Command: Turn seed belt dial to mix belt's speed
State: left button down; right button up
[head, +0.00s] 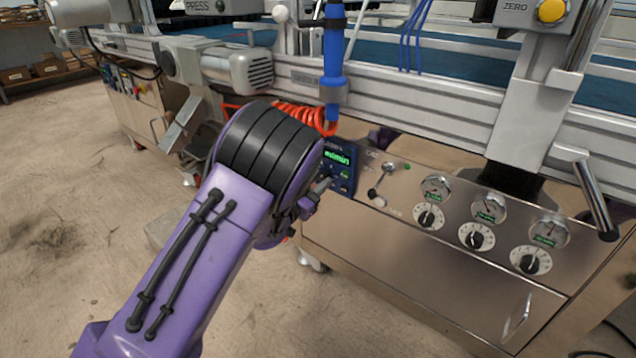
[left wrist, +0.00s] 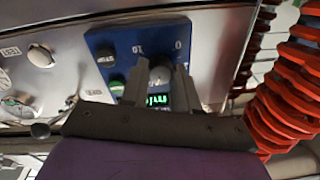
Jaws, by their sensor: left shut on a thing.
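A blue control box (head: 341,168) with a lit green display is mounted at the left end of the machine's metal front panel. It also fills the middle of the left wrist view (left wrist: 110,42), with the markings "10" and "0" on its face. In the head view my purple left arm hides the dial and most of the gripper. The green display (left wrist: 157,100) shows partly between the fingers; its digits are unclear. My right gripper is out of view.
Right of the box, the metal panel (head: 400,250) carries a small lever (head: 381,181), several gauges and black knobs. An orange coiled hose (head: 305,115) hangs just above my left wrist and shows close by at the right in the wrist view. Open floor lies at the left.

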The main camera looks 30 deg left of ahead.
pick_arm(q)
jog(key=c, duration=0.8)
grip_release()
jog(key=shift+c, duration=0.2)
jog(key=shift+s, duration=0.15)
jog(key=s+p, duration=0.1)
jog(key=s, duration=0.9)
jog(key=shift+s+a+f+p, duration=0.2)
jog(key=shift+a+f+p, duration=0.1)
jog(key=shift+p, duration=0.1)
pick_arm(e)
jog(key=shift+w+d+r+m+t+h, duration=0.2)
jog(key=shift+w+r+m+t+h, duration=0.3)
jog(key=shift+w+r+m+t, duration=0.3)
pick_arm(q)
jog(key=shift+d+f, duration=0.1)
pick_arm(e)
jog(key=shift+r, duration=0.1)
